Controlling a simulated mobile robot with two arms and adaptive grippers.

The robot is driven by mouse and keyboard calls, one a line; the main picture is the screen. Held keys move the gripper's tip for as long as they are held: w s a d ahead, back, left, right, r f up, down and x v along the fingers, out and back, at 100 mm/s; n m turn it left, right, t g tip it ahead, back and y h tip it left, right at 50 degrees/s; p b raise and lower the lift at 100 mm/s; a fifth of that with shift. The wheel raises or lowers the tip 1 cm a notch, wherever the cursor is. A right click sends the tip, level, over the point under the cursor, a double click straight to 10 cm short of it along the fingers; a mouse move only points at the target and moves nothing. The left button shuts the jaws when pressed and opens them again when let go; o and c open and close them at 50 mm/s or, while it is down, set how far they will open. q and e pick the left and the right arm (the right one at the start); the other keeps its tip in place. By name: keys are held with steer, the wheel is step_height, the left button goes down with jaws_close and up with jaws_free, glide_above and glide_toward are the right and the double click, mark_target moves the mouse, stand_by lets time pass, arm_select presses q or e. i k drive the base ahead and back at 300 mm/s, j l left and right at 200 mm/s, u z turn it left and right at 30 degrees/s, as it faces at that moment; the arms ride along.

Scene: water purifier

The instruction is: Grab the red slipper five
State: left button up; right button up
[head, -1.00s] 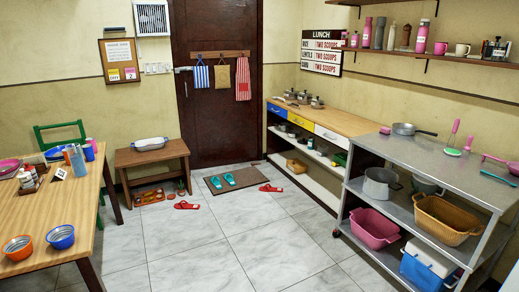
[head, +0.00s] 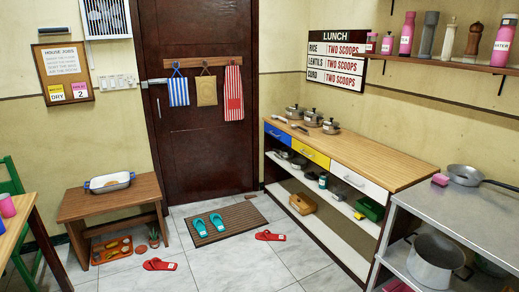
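A red slipper (head: 160,264) lies on the tiled floor in front of the small wooden bench. A second red slipper (head: 270,236) lies on the floor just right of the doormat. Each has a small pale mark on it, too small to read, so I cannot tell which is "five". A teal pair of slippers (head: 209,225) rests on the brown doormat (head: 243,213). Neither of my grippers shows in the head view.
A wooden bench (head: 88,206) with a white dish stands left of the door. A wooden counter (head: 390,165) with drawers and a metal shelf unit (head: 460,213) line the right side. A table edge (head: 24,220) is at left. The tiled floor between is open.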

mark_target(264, 236)
steer(key=i, duration=2.3)
steer(key=i+u, duration=0.1)
steer(key=i, duration=0.65)
steer(key=i+l+u, duration=0.15)
steer(key=i, duration=0.6)
